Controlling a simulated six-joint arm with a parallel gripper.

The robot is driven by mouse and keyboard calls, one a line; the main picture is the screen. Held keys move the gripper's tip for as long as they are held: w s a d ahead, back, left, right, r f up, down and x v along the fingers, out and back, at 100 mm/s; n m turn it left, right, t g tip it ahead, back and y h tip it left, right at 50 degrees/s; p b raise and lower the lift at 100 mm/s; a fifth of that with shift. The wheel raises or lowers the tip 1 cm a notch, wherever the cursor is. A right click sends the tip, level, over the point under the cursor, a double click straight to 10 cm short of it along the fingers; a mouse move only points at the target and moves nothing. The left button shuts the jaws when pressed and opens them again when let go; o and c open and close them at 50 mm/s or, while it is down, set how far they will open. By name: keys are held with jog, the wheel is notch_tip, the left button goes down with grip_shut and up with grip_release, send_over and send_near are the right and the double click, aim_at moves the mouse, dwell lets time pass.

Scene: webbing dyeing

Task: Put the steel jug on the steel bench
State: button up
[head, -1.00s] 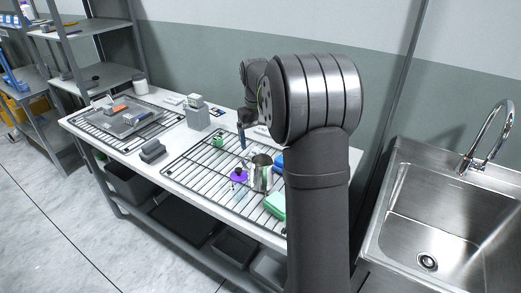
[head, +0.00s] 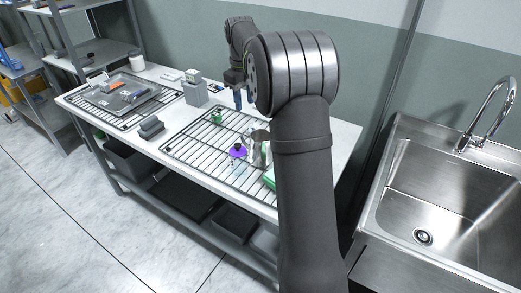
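The steel jug (head: 262,146) stands upright on a black wire rack (head: 183,148) on a white-topped bench (head: 342,138). My arm's elbow is close in front of its right side. My gripper (head: 238,102) is above the far part of the rack, behind and left of the jug and apart from it. Its fingertips are small and seen edge-on, so I cannot tell whether they are open or shut. I cannot tell which surface is the steel bench; a steel sink unit (head: 385,190) stands at the right.
On the rack are a purple-topped item (head: 237,152) beside the jug, a small green item (head: 216,117) and a green block (head: 269,178) partly behind my arm. A grey box (head: 195,93) and a tray (head: 125,97) stand left. A tall faucet (head: 500,100) rises over the sink.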

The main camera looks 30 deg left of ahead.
jog(key=a+n, duration=0.2)
send_over(243, 139)
jog(key=f, duration=1.1)
jog(key=shift+s+a+f, duration=0.1)
jog(key=shift+s+f, duration=0.25)
jog(key=shift+w+f, duration=0.15)
jog(key=shift+f, duration=1.2)
jog(key=shift+w+f, duration=0.15)
jog(key=shift+f, duration=1.15)
grip_shut()
